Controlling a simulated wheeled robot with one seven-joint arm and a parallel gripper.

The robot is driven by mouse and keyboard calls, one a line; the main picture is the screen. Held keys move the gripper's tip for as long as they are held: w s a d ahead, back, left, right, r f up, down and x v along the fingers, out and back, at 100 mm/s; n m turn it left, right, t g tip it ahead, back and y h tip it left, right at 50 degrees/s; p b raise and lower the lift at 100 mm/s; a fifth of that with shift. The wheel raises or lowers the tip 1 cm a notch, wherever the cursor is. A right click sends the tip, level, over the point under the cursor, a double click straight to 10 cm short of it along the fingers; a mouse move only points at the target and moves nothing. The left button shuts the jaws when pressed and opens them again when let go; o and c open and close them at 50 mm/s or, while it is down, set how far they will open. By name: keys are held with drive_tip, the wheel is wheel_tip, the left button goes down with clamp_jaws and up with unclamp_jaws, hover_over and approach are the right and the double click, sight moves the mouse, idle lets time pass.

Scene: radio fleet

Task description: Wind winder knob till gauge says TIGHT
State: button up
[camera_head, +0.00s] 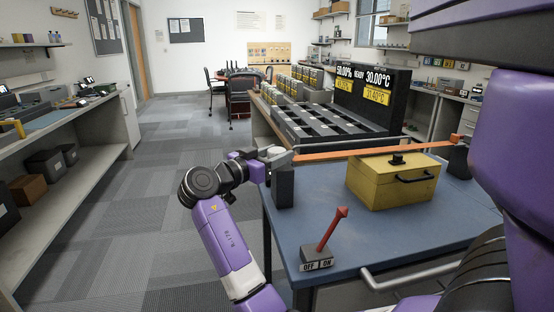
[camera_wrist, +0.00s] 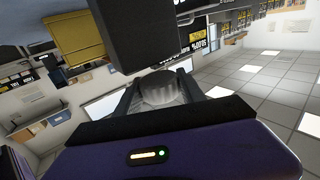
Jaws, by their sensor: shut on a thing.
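The winder is a dark post (camera_head: 284,188) at the table's left edge; it shows as a black block (camera_wrist: 137,32) in the wrist view. The grey ridged winder knob (camera_wrist: 160,93) is between the fingers of my gripper (camera_wrist: 162,84), which is shut on it. In the head view my gripper (camera_head: 268,154) reaches the top of the post from the left, and the knob is mostly hidden. An orange strap (camera_head: 355,145) runs from the post to the right, over a yellow box (camera_head: 392,184). I cannot make out a gauge or the word TIGHT.
The blue table (camera_head: 340,235) also carries a red lever (camera_head: 332,229) on an OFF/ON base and a second dark post (camera_head: 459,160) at the right. Behind is a black rack with displays (camera_head: 373,100). A shelf unit (camera_head: 80,180) stands left; the floor between is clear.

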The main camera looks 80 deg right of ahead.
sight(270, 157)
idle(0.4)
drive_tip(key=o, duration=1.4)
drive_tip(key=shift+c, duration=0.2)
drive_tip(key=shift+v, duration=3.85)
drive_tip(key=shift+f, duration=0.1)
